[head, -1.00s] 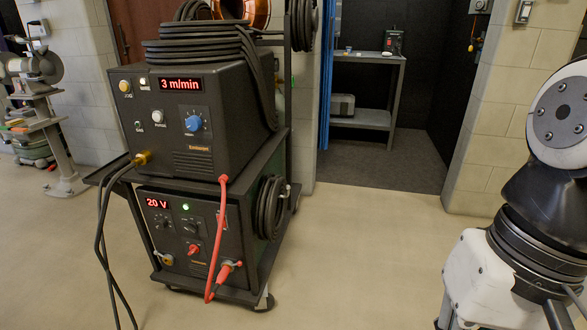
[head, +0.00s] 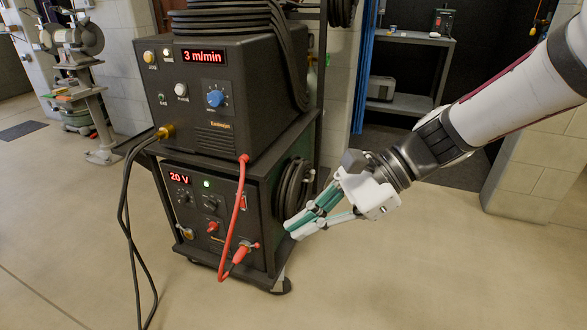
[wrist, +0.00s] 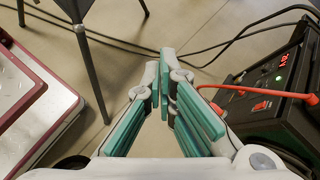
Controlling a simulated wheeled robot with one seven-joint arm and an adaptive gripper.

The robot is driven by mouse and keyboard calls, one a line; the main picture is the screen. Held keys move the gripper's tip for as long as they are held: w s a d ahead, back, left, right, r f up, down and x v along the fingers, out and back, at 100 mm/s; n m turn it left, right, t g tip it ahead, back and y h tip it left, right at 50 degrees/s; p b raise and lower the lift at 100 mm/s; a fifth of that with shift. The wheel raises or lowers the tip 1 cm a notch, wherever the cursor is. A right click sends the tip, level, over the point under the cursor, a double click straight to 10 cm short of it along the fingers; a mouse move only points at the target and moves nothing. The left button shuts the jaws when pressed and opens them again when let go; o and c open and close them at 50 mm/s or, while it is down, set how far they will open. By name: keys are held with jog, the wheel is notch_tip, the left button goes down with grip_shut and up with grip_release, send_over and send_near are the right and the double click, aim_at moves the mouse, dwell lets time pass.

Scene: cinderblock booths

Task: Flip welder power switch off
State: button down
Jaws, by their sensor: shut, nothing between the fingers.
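The welder power source (head: 226,207) is the lower black box on the cart. Its display reads 20 V and a green light is lit. A small red switch (head: 243,202) shows at the right of its front panel, partly behind the red cable (head: 235,210). My gripper (head: 288,231) is shut and empty, with green-padded fingers pointing left, to the right of the front panel and apart from the switch in the picture. In the wrist view the fingers (wrist: 160,75) meet at the tips.
The wire feeder (head: 222,125) sits on top, reading 3 m/min. Black cables (head: 128,215) hang at the left and a cable coil (head: 292,187) on the side. The wrist view shows dark legs (wrist: 90,70) and a red-edged panel (wrist: 40,110). Floor in front is clear.

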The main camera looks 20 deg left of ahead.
aim_at(241, 202)
jog(key=w+a+f+m+t+y+b, duration=0.1)
jog(key=w+a+f+m+t+y, duration=0.1)
jog(key=w+a+f+m+y, duration=0.75)
jog(key=w+a+f+m+t+h, duration=0.1)
jog(key=w+a+f+m+t, duration=0.3)
jog(key=f+m, duration=0.5)
jog(key=w+a+f+m+t+h+b, duration=0.1)
jog(key=w+a+f+m+t, duration=0.3)
jog(key=w+f+m, duration=0.3)
notch_tip(241, 202, down, 3)
jog(key=a+m, duration=0.1)
jog(key=m, duration=0.2)
jog(key=shift+w+a, duration=0.2)
jog(key=shift+a, duration=0.15)
jog(key=shift+a+r, duration=0.1)
jog(key=w+a+b, duration=0.2)
jog(key=a, duration=0.1)
jog(key=w+a+b, duration=0.1)
jog(key=w+a, duration=0.1)
jog(key=a, duration=0.1)
jog(key=w+a+b, duration=0.2)
jog(key=w+a, duration=0.1)
jog(key=shift+r+b, duration=0.3)
jog(key=shift+r, duration=0.1)
